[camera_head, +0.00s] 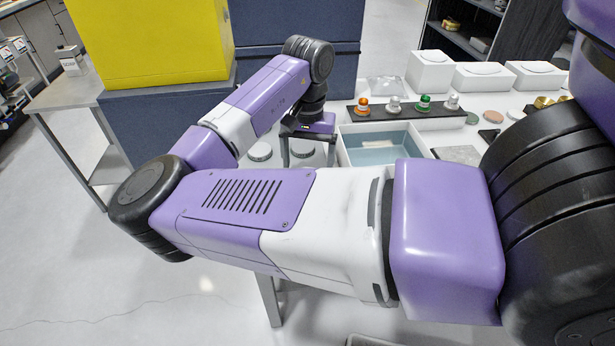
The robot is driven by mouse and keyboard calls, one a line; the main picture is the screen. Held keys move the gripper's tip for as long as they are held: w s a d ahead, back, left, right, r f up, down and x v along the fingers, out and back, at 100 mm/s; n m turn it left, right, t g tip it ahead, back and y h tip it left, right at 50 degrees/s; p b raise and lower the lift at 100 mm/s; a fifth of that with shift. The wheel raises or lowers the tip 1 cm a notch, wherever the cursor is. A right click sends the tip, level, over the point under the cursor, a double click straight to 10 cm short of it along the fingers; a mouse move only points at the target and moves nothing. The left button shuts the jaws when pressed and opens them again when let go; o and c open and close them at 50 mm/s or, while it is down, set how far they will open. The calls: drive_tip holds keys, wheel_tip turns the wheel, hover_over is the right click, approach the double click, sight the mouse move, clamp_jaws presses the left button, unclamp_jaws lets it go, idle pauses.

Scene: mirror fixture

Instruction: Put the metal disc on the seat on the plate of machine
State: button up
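My gripper (309,160) points down over the left part of the white table, with its two fingers apart. A grey metal disc (301,148) lies below and between the fingers, partly hidden by them and by my arm. A second grey round disc (260,151) lies just left of the gripper. I cannot tell from this view whether the fingers touch the disc, or which of the two round pieces is a seat. The plate of the machine cannot be made out with certainty; my arm covers much of the table front.
A blue-grey tray (352,159) stands right of the gripper. Behind it, a black rack (409,119) holds several coloured knobs. White boxes (430,75) stand at the back right. A yellow block (150,40) on a dark base rises at left. More small discs (492,116) lie at right.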

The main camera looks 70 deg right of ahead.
drive_tip(key=shift+f, duration=1.7)
drive_tip(key=c, duration=1.7)
drive_tip(key=shift+r, duration=0.1)
drive_tip(key=shift+c, duration=0.2)
